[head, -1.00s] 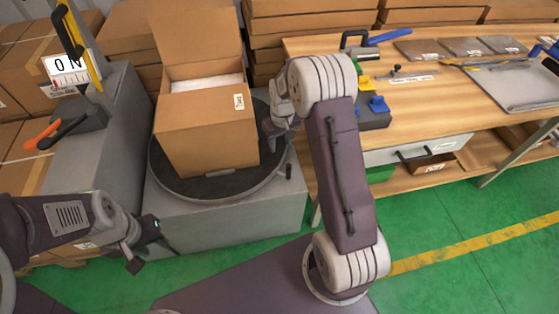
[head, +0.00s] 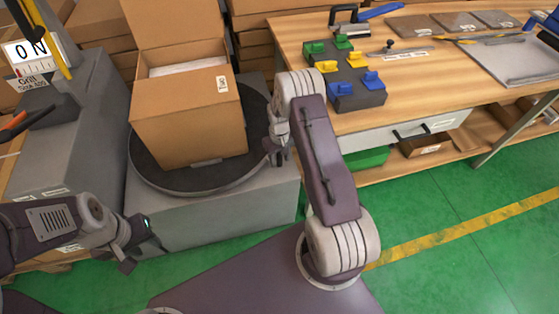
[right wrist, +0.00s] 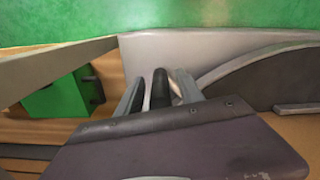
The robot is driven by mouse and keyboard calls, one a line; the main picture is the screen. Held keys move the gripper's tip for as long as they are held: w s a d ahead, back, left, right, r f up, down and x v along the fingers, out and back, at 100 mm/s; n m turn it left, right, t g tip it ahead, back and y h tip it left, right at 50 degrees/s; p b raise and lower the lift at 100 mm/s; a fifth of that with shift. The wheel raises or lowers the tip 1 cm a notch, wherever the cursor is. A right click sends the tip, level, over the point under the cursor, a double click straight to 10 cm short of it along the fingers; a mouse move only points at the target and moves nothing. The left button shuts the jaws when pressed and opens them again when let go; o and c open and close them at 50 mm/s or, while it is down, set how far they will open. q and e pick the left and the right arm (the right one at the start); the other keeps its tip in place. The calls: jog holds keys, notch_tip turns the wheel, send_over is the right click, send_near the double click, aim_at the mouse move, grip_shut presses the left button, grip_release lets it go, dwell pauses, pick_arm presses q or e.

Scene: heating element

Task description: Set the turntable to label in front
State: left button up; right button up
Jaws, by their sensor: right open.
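An open cardboard box (head: 190,120) stands on the round dark turntable (head: 150,178). A small white label (head: 222,84) is near the top right corner of the box face turned toward me. My right gripper (head: 274,152) is open beside the right rim of the turntable, to the right of the box; contact with the rim cannot be told. In the right wrist view its fingers (right wrist: 160,90) show close to the grey stand, with the turntable's dark rim (right wrist: 250,62) to their right. My left gripper (head: 146,245) appears open and empty, in front of the grey stand.
The turntable rests on a grey stand (head: 215,220). A scale display (head: 27,52) is at the left. A wooden workbench (head: 410,85) with a block of coloured clips (head: 355,88) is at the right. Stacked cartons are behind. Green floor is free at the front right.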

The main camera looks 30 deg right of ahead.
jog(key=shift+f, duration=0.3)
grip_shut()
jog(key=shift+r, duration=0.1)
dwell(1.1)
